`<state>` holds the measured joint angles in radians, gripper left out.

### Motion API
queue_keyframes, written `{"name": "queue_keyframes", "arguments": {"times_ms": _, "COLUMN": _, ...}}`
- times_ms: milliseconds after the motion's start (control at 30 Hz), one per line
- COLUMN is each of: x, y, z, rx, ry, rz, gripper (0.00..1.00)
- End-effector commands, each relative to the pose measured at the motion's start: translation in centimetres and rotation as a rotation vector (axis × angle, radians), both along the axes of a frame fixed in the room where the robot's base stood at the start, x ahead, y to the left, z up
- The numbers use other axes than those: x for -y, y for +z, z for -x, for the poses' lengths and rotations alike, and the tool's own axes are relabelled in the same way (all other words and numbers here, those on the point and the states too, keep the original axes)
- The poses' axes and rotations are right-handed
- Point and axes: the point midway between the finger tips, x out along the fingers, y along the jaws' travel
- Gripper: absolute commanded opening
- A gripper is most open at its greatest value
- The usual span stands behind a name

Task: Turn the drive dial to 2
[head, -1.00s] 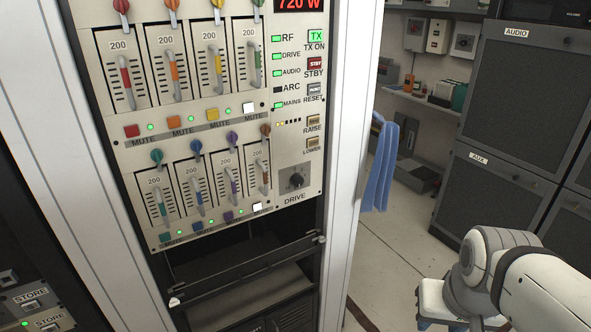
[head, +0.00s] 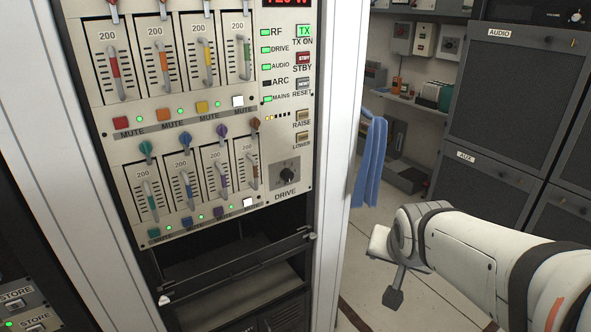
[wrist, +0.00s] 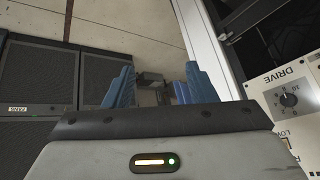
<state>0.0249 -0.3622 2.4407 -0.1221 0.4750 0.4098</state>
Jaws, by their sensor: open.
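The drive dial (head: 288,174) is a small dark round knob at the lower right of the transmitter panel, above the word DRIVE. It also shows at the right edge of the wrist view (wrist: 289,100), with the panel rotated in that picture. Its exact setting is too small to read. My gripper shows in the wrist view (wrist: 155,88) with two blue fingers apart and nothing between them. In the head view my arm is at the lower right, and my gripper (head: 393,290) is apart from the panel, to the right of and below the dial.
The panel (head: 268,212) has several sliders and coloured mute buttons left of the dial. The white rack post (head: 337,130) stands between the panel and my arm. A blue cloth (head: 371,162) hangs beside it. Dark AUDIO and AUX cabinets (head: 497,105) stand at the right.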

Motion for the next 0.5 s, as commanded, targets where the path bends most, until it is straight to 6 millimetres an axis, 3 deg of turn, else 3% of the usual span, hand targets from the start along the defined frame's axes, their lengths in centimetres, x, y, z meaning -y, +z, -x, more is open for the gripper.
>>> {"name": "queue_keyframes", "arguments": {"times_ms": 33, "x": -0.4, "y": -1.0, "z": -2.8, "rx": 0.091, "ry": -0.054, "rz": -0.049, "gripper": 0.51}}
{"name": "queue_keyframes", "arguments": {"times_ms": 100, "x": -1.1, "y": -0.8, "z": -6.3, "rx": 0.228, "ry": -0.122, "rz": -0.145, "gripper": 0.51}}
{"name": "queue_keyframes", "arguments": {"times_ms": 200, "x": -2.5, "y": -0.3, "z": -10.8, "rx": 0.401, "ry": -0.203, "rz": -0.314, "gripper": 0.51}}
{"name": "queue_keyframes", "arguments": {"times_ms": 233, "x": -3.9, "y": -0.1, "z": -12.0, "rx": 0.441, "ry": -0.185, "rz": -0.394, "gripper": 0.51}}
{"name": "queue_keyframes", "arguments": {"times_ms": 400, "x": -9.0, "y": 0.7, "z": -16.7, "rx": 0.577, "ry": -0.164, "rz": -0.81, "gripper": 0.51}}
{"name": "queue_keyframes", "arguments": {"times_ms": 500, "x": -11.7, "y": 1.1, "z": -17.8, "rx": 0.58, "ry": -0.134, "rz": -1.033, "gripper": 0.51}}
